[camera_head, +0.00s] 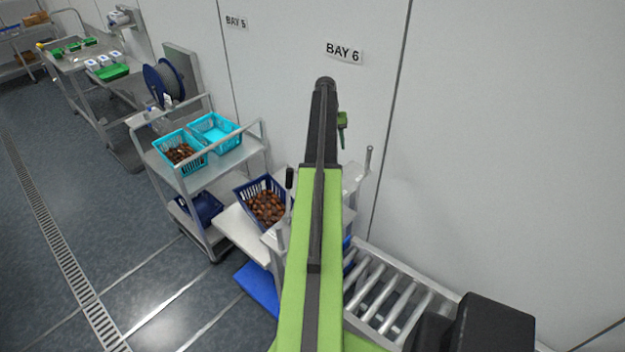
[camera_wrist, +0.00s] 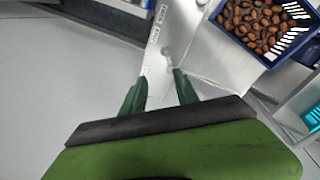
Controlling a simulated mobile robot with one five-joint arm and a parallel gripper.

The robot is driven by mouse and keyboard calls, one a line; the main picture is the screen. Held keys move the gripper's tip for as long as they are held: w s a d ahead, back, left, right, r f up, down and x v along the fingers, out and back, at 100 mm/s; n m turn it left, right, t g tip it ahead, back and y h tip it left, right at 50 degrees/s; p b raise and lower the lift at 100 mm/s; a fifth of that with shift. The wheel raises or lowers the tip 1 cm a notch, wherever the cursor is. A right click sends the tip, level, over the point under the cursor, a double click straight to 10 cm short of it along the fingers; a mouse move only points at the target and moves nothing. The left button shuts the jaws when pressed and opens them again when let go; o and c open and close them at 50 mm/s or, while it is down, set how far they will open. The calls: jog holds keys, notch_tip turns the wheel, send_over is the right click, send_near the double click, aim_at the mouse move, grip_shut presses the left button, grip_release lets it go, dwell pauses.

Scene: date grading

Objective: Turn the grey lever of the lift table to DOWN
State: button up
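My gripper (camera_wrist: 160,77) shows two green fingers standing apart with nothing visible between them. In the head view my gripper (camera_head: 342,121) is mostly hidden behind my arm. The pale lift table (camera_head: 240,224) stands beyond my arm; its pale surface (camera_wrist: 215,62) lies ahead of the fingers in the wrist view. A strip of small labels (camera_wrist: 154,35) runs along it, too small to read. A short grey part (camera_wrist: 168,54) by the right fingertip may be the grey lever; its setting cannot be told. I cannot tell whether the finger touches it.
A roller conveyor (camera_head: 370,292) lies at right. The wall (camera_head: 480,150) is close behind.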

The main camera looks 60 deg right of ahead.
jog(key=shift+w+a, duration=0.15)
jog(key=shift+w, duration=0.25)
jog(key=shift+o, duration=0.3)
jog(key=shift+w+a+r, duration=0.4)
jog(key=shift+w+a, duration=0.4)
jog(key=shift+a, duration=0.05)
jog(key=shift+o, duration=0.8)
jog(key=shift+d+f, duration=0.2)
jog(key=shift+d, duration=0.05)
jog(key=s+f+b, duration=0.1)
jog(key=f+b, duration=0.4)
jog(key=s+d+f+b, duration=0.1)
jog(key=f+b, duration=0.5)
jog(key=s+f+b, duration=0.1)
jog(key=f+b, duration=0.5)
jog(key=shift+s+d+f, duration=0.2)
jog(key=shift+s, duration=0.05)
jog(key=shift+r, duration=0.15)
